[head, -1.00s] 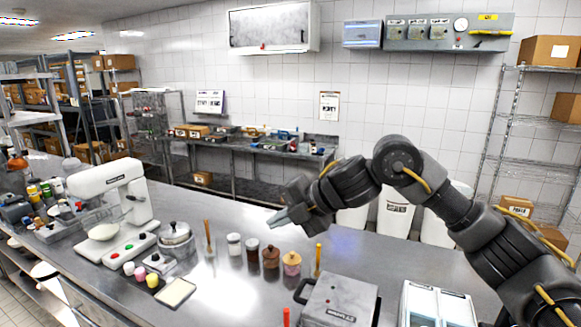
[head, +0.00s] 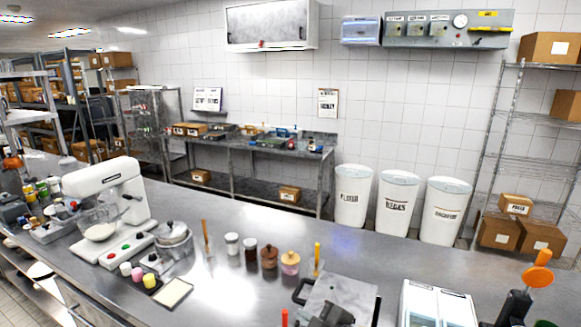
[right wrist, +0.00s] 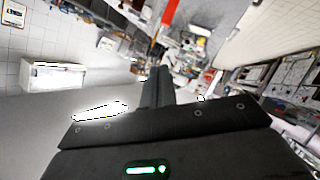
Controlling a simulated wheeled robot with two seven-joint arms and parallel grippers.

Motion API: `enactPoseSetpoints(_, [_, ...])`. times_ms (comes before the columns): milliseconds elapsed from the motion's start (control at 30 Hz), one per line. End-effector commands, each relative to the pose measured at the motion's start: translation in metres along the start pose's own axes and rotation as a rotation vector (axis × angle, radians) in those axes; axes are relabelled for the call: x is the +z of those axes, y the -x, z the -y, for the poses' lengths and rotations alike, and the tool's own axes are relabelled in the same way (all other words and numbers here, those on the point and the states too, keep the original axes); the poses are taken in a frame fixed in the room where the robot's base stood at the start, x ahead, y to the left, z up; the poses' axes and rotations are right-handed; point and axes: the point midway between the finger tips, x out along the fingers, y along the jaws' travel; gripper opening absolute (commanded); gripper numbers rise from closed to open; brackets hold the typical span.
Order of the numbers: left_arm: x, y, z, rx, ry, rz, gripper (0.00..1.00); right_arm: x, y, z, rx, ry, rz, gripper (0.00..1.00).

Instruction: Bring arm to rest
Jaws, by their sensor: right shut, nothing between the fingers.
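My right gripper (head: 333,314) shows as a dark shape at the bottom edge of the head view, in front of the grey lidded box. Only a small part of it shows there. In the right wrist view its dark fingers (right wrist: 156,88) are together with nothing between them. The rest of the right arm is out of the head view. My left gripper is not in view.
The grey box (head: 345,290) and a white two-part container (head: 437,305) stand at the counter's front. Several jars, including a pink one (head: 290,262), stand behind. A white mixer (head: 105,190) is at left. Bare counter (head: 400,258) lies behind the boxes.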

Motion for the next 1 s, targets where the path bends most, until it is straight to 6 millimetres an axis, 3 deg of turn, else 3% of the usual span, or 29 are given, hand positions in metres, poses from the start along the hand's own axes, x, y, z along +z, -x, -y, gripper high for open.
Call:
enactPoseSetpoints(33, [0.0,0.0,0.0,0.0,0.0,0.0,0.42,0.03,0.016,0.018,0.008,-0.106,0.079,0.0])
enactPoseSetpoints(200, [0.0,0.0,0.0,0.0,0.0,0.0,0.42,0.128,0.087,0.071,0.042,-0.442,0.388,0.0])
enactPoseSetpoints(300, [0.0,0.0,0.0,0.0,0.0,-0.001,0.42,0.167,0.13,0.1,0.05,-0.584,0.54,0.0])
enactPoseSetpoints(500, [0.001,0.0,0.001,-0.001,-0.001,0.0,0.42,0.208,0.199,0.146,0.043,-0.767,0.758,0.0])
enactPoseSetpoints(767, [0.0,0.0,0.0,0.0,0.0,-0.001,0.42,0.235,0.277,0.191,0.041,-0.943,0.98,0.0])
enactPoseSetpoints(1000, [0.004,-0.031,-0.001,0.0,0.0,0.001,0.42,0.304,0.23,0.237,0.025,-0.945,1.003,0.0])
